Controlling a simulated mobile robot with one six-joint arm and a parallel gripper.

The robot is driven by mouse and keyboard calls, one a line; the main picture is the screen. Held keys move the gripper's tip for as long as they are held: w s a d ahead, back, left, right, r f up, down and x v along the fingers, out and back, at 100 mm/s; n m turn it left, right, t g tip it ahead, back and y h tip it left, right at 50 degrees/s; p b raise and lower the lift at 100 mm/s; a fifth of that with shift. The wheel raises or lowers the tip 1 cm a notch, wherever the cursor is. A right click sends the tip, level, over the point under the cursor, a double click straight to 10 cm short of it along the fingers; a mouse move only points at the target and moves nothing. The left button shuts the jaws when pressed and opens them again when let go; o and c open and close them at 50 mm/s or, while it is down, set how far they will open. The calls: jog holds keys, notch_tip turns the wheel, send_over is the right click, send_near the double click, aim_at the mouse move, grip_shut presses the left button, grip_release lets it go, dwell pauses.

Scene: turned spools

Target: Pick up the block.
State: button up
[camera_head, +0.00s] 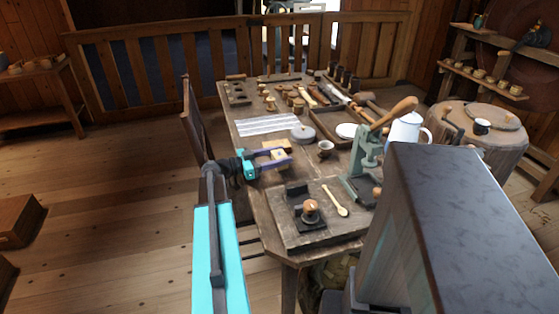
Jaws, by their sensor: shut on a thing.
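My gripper (279,157) reaches in from the left over the near left part of the wooden worktable (262,205). Its dark purple fingers are closed around a small pale wooden block (279,155). The fingers hide part of the block. I cannot tell whether the block touches the table or is held just above it. Another flat light wooden piece (275,144) shows right behind the fingers, and its border with the block is hard to make out.
A green lever press (366,155) stands to the right. A small cup (325,149) and a grey round lid (302,134) are behind the gripper's right side. A striped cloth (267,125) lies behind. In front is a board with a wooden spoon (336,201).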

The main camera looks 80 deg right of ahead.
jog(key=shift+w+a+r, duration=0.1)
jog(key=shift+a+r, duration=0.1)
jog(key=shift+r, duration=0.25)
jog(key=shift+w+a+r, duration=0.1)
jog(key=shift+a+r, duration=0.1)
jog(key=shift+r, duration=0.2)
jog(key=w+a, duration=0.2)
jog(key=a, duration=0.2)
jog(key=w+a+r+b, duration=0.1)
jog(key=w+a, duration=0.2)
jog(key=a, duration=0.1)
jog(key=w+a+b, duration=0.1)
jog(key=w+a, duration=0.2)
jog(key=a, duration=0.1)
jog(key=shift+w+a+r, duration=0.15)
jog(key=shift+a+r, duration=0.05)
jog(key=shift+a, duration=0.1)
jog(key=shift+r, duration=0.1)
